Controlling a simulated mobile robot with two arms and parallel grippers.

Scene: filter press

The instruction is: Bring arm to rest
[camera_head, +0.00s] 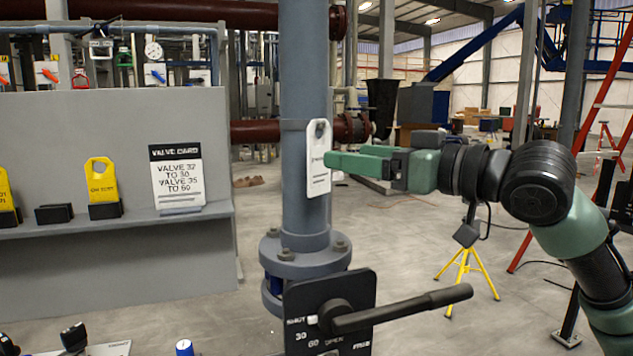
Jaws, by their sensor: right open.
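My right arm comes in from the right, and its green gripper (345,162) points left at the grey vertical pipe (305,80). The gripper is open, with its fingertips close to the right edge of a white tag (318,180) on the front of the pipe. I cannot tell whether the fingers touch the tag; nothing shows held between them. My left gripper is not in view.
Below the pipe flange (300,258) is a black valve plate (300,345) with a long lever (400,312) pointing right. Left is a grey shelf (110,227) with yellow tags (102,182) and a valve card (177,174). A yellow tripod (465,265) and red ladder stand right.

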